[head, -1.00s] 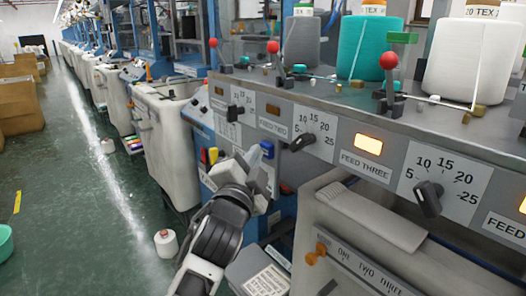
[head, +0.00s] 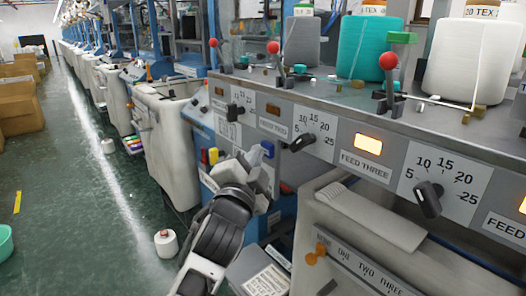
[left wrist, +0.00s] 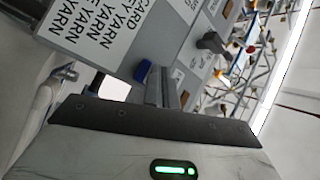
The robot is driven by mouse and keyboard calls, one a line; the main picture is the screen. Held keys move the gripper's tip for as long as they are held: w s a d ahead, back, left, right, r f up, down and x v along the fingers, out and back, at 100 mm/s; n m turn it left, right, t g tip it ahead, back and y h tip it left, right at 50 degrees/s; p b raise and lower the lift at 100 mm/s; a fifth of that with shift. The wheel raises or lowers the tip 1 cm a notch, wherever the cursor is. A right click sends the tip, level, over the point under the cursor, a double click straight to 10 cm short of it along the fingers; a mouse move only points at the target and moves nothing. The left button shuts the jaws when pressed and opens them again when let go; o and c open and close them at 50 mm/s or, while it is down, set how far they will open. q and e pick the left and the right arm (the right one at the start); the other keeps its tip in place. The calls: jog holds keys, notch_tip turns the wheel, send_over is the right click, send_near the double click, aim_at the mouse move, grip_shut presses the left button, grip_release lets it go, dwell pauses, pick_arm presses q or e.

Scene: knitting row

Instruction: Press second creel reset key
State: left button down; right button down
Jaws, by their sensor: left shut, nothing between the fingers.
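A row of coloured keys sits on the front of the knitting machine, below the feed panel. In the head view a red key (head: 204,156) and a yellow key (head: 213,155) show left of my left gripper (head: 250,160), and a blue key (head: 267,149) shows just right of its tip. My gripper hides the panel between them. The blue key also shows in the left wrist view (left wrist: 143,72), beside the shut, empty fingers (left wrist: 167,88). I cannot read which key is the second creel reset, nor tell whether the fingertips touch anything. My right gripper is out of view.
The FEED THREE lamp (head: 368,144) glows amber; the FEED TWO lamp (head: 273,109) is dark. Selector knobs (head: 428,199) and red-ball levers (head: 388,62) project from the machine. Yarn cones stand on top. A white cone (head: 166,243) stands on the floor. The aisle at left is mostly clear.

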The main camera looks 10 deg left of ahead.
pick_arm(q)
jog(key=shift+w+d, duration=0.2)
jog(key=shift+w, duration=0.05)
jog(key=shift+s, duration=0.1)
jog(key=shift+s+a+p, duration=0.1)
jog(key=shift+s+p, duration=0.1)
jog(key=shift+p, duration=0.1)
dwell(0.4)
jog(key=s+a+p, duration=0.2)
jog(key=s+a, duration=0.1)
jog(key=s, duration=0.1)
jog(key=shift+s+a, duration=0.35)
jog(key=shift+a, duration=0.05)
dwell(0.4)
